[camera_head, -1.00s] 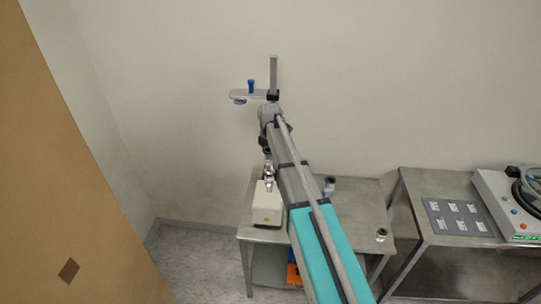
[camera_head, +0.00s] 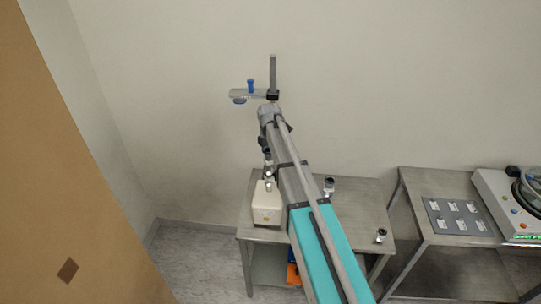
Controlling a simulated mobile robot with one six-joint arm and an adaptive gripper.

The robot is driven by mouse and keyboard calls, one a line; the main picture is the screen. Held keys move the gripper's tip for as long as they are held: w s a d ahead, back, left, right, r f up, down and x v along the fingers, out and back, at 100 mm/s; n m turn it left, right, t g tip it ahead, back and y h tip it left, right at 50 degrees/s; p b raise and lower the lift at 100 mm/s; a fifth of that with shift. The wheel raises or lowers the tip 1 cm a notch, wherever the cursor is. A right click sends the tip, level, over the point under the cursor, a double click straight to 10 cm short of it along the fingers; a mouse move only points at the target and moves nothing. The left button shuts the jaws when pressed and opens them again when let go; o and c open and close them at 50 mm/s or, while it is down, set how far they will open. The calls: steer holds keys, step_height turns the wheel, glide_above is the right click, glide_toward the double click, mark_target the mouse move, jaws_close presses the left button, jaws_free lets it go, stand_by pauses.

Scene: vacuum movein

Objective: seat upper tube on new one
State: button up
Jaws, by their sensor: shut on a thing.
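My arm reaches up from the bottom and bends down at its far end. My gripper (camera_head: 266,157) hangs above the beige box-shaped unit (camera_head: 266,208) at the left of the steel table. It is small and partly blocked by my arm, and is shut on a shiny metal piece, apparently the upper tube (camera_head: 268,172). Just below, another small metal fitting (camera_head: 269,186) stands on top of the beige unit. Whether the two metal parts touch or stand apart I cannot tell at this size.
Loose metal fittings stand on the steel table (camera_head: 355,205), one at the back (camera_head: 329,185) and one at the front right (camera_head: 381,235). A second table (camera_head: 450,222) stands right. A brown panel (camera_head: 70,190) fills the left.

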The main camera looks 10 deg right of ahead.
steer(key=shift+f+b, duration=0.35)
steer(key=shift+f, duration=0.05)
stand_by(0.5)
steer(key=o, duration=1.4)
stand_by(0.4)
